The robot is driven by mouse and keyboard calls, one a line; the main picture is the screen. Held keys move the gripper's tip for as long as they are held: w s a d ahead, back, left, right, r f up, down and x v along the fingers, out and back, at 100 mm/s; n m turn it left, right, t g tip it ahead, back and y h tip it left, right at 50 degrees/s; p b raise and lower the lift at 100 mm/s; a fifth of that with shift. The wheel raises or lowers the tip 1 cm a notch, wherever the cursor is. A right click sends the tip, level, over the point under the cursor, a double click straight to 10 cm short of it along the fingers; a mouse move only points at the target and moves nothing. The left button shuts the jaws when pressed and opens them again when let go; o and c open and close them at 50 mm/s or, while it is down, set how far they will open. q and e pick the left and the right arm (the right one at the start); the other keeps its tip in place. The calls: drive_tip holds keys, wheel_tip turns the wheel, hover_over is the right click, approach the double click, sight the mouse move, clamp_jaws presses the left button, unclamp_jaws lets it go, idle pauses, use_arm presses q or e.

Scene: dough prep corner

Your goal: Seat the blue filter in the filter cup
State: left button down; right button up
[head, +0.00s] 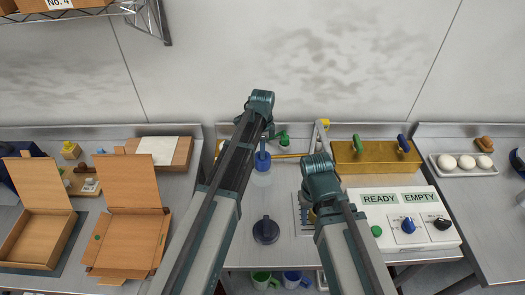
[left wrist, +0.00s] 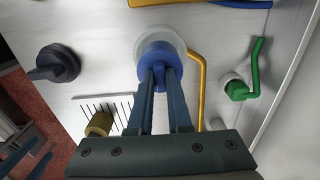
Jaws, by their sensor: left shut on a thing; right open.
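The blue filter (head: 262,160) is upright in my left gripper (head: 265,143), which is shut on its upper part. The left wrist view also shows the filter (left wrist: 158,54) between the fingers (left wrist: 160,80). A pale, see-through cup (head: 261,179), which looks like the filter cup, is directly under it; its rim (left wrist: 143,40) shows around the filter in the left wrist view. I cannot tell whether the filter is fully down in it. My right gripper is open by the end of my right arm (head: 322,180); its fingers are mostly hidden.
A dark round knobbed piece (head: 265,230) stands in front of the cup. A brass cylinder (left wrist: 100,124) stands on a slotted plate. A yellow bent rod (left wrist: 199,85) and green-handled piece (left wrist: 240,89) are close by. A white control panel (head: 405,217) is right.

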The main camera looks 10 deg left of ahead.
use_arm(q)
drive_tip(key=shift+f+b, duration=3.45)
drive_tip(key=shift+f, duration=0.05)
use_arm(e)
drive_tip(key=shift+f, duration=3.5)
use_arm(q)
drive_tip(key=c, duration=0.8)
unclamp_jaws()
drive_tip(key=shift+r, duration=0.1)
use_arm(e)
drive_tip(key=shift+r, duration=0.1)
use_arm(q)
drive_tip(key=shift+o, duration=0.2)
wheel_tip(320, 180, up, 8)
drive_tip(key=p, duration=0.8)
use_arm(e)
wheel_tip(320, 180, up, 8)
